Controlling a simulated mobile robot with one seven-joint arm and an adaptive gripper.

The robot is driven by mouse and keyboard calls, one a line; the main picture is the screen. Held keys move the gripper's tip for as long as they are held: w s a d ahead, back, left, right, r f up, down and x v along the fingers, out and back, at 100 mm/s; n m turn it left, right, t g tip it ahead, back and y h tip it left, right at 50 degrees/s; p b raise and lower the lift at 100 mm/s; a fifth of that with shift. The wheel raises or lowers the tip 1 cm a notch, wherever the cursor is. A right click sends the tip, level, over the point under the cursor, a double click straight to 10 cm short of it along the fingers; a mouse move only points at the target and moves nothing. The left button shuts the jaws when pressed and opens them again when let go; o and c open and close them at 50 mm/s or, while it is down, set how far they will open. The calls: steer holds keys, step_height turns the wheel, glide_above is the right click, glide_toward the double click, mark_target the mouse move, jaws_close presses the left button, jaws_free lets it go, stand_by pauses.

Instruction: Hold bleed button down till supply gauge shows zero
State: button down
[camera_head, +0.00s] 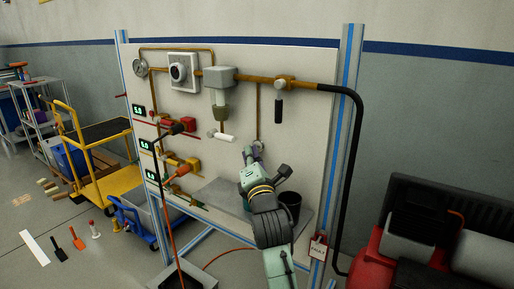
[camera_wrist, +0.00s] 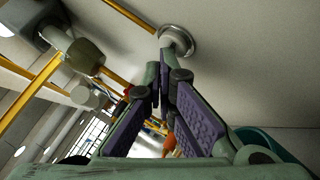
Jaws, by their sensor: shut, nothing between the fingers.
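A small round gauge with a pale face (camera_head: 140,67) sits at the upper left of the upright panel; its needle is too small to read. A silver round button (camera_head: 258,145), which I take for the bleed button, sits at the lower end of a thin brass pipe. The button also shows in the wrist view (camera_wrist: 179,40). My gripper (camera_head: 249,154) is shut and empty, with its fingertips right at the button. In the wrist view the purple-padded fingers (camera_wrist: 163,75) point at it. I cannot tell whether they touch it or whether it is pressed.
The panel (camera_head: 310,140) carries a white square dial unit (camera_head: 183,72), a grey filter unit (camera_head: 220,90), a black-handled valve (camera_head: 279,95) and several digital readouts at left. A black hose (camera_head: 357,170) hangs at right. A dark bucket (camera_head: 289,205) stands on the shelf below.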

steer(key=shift+s+a, duration=0.4)
steer(key=shift+s, duration=0.05)
steer(key=shift+s+a+b, duration=0.3)
steer(key=shift+s+a, duration=0.45)
steer(key=shift+s, duration=0.25)
steer(key=shift+s+a+b, duration=0.3)
steer(key=shift+s+a, duration=0.4)
steer(key=shift+s, duration=0.3)
